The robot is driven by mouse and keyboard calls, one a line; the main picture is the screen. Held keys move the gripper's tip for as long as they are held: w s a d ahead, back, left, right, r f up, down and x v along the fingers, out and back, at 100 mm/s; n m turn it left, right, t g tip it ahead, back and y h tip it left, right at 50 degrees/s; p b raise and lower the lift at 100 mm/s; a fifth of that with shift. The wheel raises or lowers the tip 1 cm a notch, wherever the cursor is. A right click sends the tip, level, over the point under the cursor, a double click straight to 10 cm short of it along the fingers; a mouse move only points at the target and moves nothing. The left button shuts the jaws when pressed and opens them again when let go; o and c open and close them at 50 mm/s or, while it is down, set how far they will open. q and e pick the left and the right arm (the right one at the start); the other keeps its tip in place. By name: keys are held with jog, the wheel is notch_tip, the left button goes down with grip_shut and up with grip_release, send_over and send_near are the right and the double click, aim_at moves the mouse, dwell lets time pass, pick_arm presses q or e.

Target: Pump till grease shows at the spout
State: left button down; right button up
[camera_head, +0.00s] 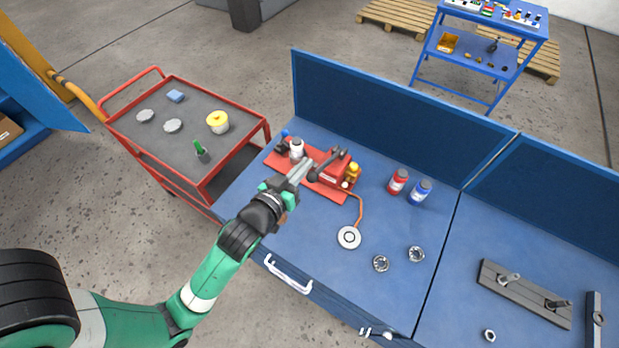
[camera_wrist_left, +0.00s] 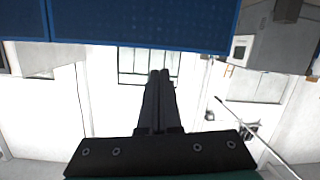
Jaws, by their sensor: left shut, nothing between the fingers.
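A red base plate (camera_head: 283,158) on the blue workbench carries a pump unit with a dark grey lever (camera_head: 328,163), a white canister (camera_head: 296,148) and a yellow-orange fitting (camera_head: 352,171). An orange hose (camera_head: 360,212) runs from its right side towards a round white disc (camera_head: 349,237) on the bench. I cannot make out a spout or any grease. My left gripper (camera_head: 303,167) is shut and empty, its fingertips in front of the plate beside the lever; contact with it is unclear. In the left wrist view its fingers (camera_wrist_left: 160,75) lie together, with no pump in sight. My right gripper is not in view.
A red jar (camera_head: 397,181) and a blue jar (camera_head: 420,191) stand right of the pump. Two metal rings (camera_head: 381,263) lie nearer the front. A blue back panel (camera_head: 370,115) bounds the bench; a red cart (camera_head: 140,145) stands left.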

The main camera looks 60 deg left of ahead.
aim_at(310, 174)
pick_arm(q)
jog(key=shift+g, duration=0.4)
jog(key=f, duration=0.1)
jog(key=s+f, duration=0.1)
jog(key=f, duration=0.1)
jog(key=s+a+f, duration=0.1)
jog(key=shift+s+f+b, duration=0.15)
jog(key=shift+b, duration=0.2)
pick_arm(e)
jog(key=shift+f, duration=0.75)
pick_arm(q)
jog(key=shift+w+a+f+b, duration=0.1)
jog(key=shift+w+a+f, duration=0.45)
jog(key=shift+w+f, duration=0.5)
jog(key=shift+w+a+f+b, duration=0.1)
jog(key=shift+w+a+f, duration=0.4)
jog(key=shift+w+f, duration=0.6)
jog(key=shift+w+a+f+b, duration=0.1)
jog(key=shift+w+a+f, duration=0.45)
jog(key=shift+w+f, duration=0.5)
jog(key=shift+w+r, duration=0.15)
jog(key=shift+r, duration=0.05)
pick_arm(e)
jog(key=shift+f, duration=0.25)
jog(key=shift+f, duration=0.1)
